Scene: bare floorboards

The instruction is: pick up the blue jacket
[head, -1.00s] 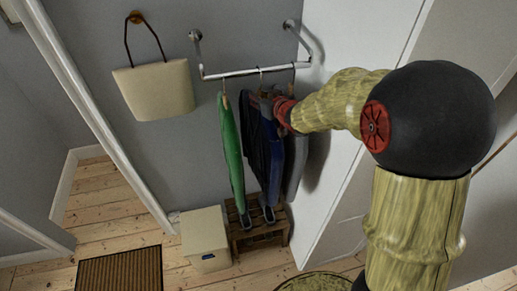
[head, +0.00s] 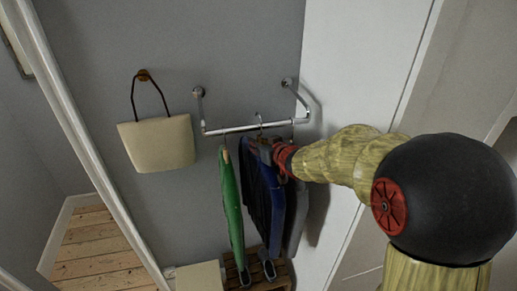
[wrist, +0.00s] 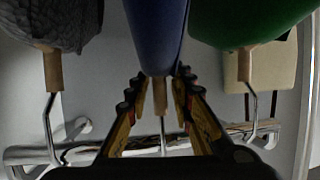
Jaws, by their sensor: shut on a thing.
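The blue jacket (head: 278,212) hangs upright on a hanger between a green garment (head: 231,205) and a grey one (head: 295,215). My gripper (head: 265,152) is at its top, just below the rail (head: 235,130). In the wrist view, the blue jacket (wrist: 155,35) hangs between the fingers of my gripper (wrist: 161,88), which are shut around the hanger's wooden neck (wrist: 160,95) at the collar. The hanger's hook (head: 260,118) shows slightly above the rail; whether it touches the rail, I cannot tell. My gripper partly hides the jacket's shoulders.
A cream bag (head: 157,145) hangs on a wall peg at left. A wooden slatted stand (head: 270,278) is below the clothes, beside a pale box (head: 201,277). A white panel (head: 345,100) stands close on the right. The green and grey garments hang close on either side.

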